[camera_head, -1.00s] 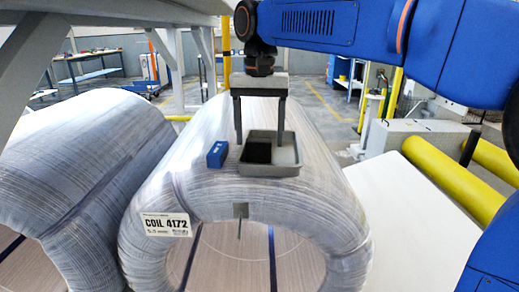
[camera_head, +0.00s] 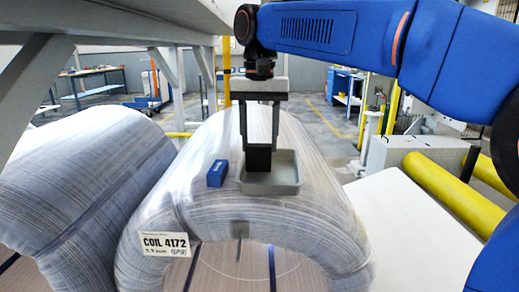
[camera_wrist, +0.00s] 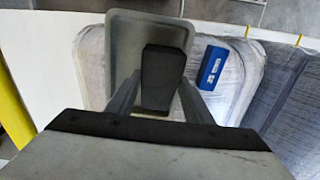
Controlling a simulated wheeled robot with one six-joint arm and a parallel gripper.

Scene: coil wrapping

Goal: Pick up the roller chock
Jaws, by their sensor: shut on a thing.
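The roller chock appears to be the dark block (camera_head: 260,161) at the grey tray (camera_head: 271,185). My gripper (camera_head: 260,148) is above the tray, with its two fingers shut on the dark block from either side. The block's top stands about level with the tray's rear rim. I cannot tell whether its underside still touches the tray floor. In the wrist view the dark block (camera_wrist: 162,78) sits between the fingers, over the tray (camera_wrist: 120,50).
The tray rests on top of the wrapped coil (camera_head: 325,215) labelled COIL 4172. A small blue box (camera_head: 217,173) lies left of the tray. Another coil (camera_head: 85,180) stands at left. A white surface (camera_head: 410,235) and yellow rollers (camera_head: 440,187) are at right.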

